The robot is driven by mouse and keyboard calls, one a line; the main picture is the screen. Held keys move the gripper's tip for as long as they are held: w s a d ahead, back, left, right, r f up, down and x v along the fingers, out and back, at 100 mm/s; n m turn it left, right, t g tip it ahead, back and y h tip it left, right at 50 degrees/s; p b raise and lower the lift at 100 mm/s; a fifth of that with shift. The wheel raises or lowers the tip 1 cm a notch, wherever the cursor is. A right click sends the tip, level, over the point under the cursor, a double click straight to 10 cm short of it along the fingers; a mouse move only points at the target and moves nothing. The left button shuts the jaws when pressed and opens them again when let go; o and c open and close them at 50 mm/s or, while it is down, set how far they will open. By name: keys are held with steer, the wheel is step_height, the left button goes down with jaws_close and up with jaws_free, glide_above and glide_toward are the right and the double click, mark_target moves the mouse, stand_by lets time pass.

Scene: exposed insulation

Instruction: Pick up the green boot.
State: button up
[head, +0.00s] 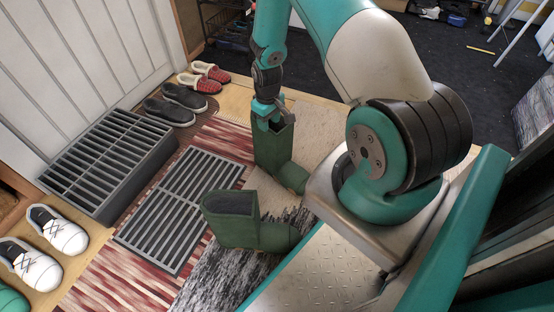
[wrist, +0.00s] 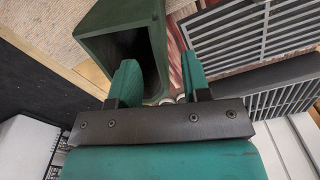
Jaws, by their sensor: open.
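Two dark green boots stand on the floor in the head view. The farther boot (head: 267,153) is upright, with its toe (head: 293,177) pointing right. The nearer boot (head: 232,226) has its opening facing up and its toe also to the right. My gripper (head: 269,119) is at the top of the farther boot. In the wrist view, that boot's open shaft (wrist: 110,22) is close to the fingers. My gripper (wrist: 160,70) is open there, with the left finger over the opening and the right finger beyond the shaft's right wall. Whether either finger touches is unclear.
A dark slatted grate (head: 180,207) lies on a striped rug left of the boots, with a raised slatted box (head: 110,160) behind it. White sneakers (head: 58,232), black shoes (head: 180,100) and red slippers (head: 205,77) stand along the left side.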

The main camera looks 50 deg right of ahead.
step_height(320, 180, down, 7)
steer(key=b, duration=0.4)
steer(key=shift+f, duration=0.2)
steer(key=shift+w+d+r, duration=0.15)
jaws_close()
